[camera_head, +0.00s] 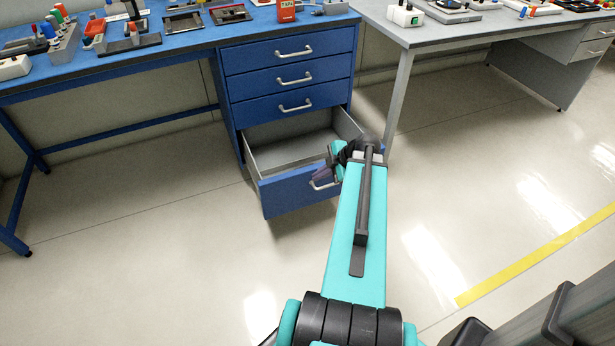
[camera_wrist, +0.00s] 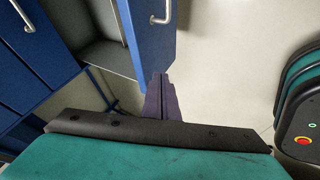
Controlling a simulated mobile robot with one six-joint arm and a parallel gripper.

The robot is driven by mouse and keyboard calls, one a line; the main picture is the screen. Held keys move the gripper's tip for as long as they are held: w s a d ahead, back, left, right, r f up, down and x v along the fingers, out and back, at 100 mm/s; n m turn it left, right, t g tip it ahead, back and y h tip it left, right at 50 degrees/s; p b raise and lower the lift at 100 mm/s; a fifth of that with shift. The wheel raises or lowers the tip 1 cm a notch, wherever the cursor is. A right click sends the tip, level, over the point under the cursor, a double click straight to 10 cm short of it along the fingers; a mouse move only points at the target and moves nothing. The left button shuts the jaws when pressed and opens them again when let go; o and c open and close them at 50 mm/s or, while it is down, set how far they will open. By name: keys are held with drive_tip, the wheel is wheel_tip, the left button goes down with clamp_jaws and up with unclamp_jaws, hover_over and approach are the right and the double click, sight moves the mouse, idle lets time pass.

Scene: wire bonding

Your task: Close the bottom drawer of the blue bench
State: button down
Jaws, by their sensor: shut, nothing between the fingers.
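The bottom drawer (camera_head: 285,192) of the blue bench (camera_head: 226,92) is pulled well out in the head view, and its grey inside is empty where it shows. My gripper (camera_head: 322,173) is at the right part of the drawer front, partly covering its silver handle (camera_head: 325,184). In the wrist view, the shut, empty fingers (camera_wrist: 161,78) point at the near end of the blue drawer front (camera_wrist: 148,48), with the handle (camera_wrist: 163,10) farther along it. I cannot tell whether the fingertips touch the front. My forearm hides the drawer's right end in the head view.
Three upper drawers (camera_head: 293,80) are shut. Tools and a red device (camera_head: 286,11) lie on the blue benchtop. A grey table (camera_head: 460,28) stands to the right, its leg (camera_head: 398,105) close to the drawer. The floor (camera_head: 180,250) in front is clear.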

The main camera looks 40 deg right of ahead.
approach(293, 181)
wheel_tip(293, 181, down, 3)
drive_tip(key=s+a, duration=0.1)
drive_tip(key=a, duration=0.1)
drive_tip(key=shift+w+d+f+b, duration=0.15)
drive_tip(key=shift+w+d+b, duration=0.15)
drive_tip(key=shift+w, duration=0.6)
drive_tip(key=shift+w+d+f+b, duration=0.1)
drive_tip(key=shift+w+d+b, duration=0.15)
drive_tip(key=shift+w, duration=0.65)
